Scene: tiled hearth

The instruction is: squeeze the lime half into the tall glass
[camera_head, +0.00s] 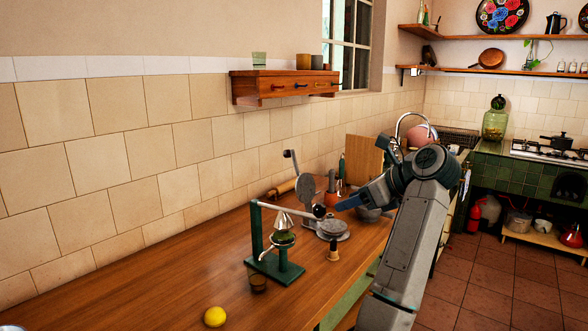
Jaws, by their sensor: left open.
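A green lever juicer press (277,266) stands on the wooden counter (190,290), with a metal cone (284,222) under its lever. A green round shape (284,238) sits below the cone; it may be the lime half, but it is too small to tell. The lever points right and ends in a black knob (319,211). My right gripper is not in view.
A lemon (214,316) lies at the counter's front. A grey press with a raised lever (306,190) stands behind the green one.

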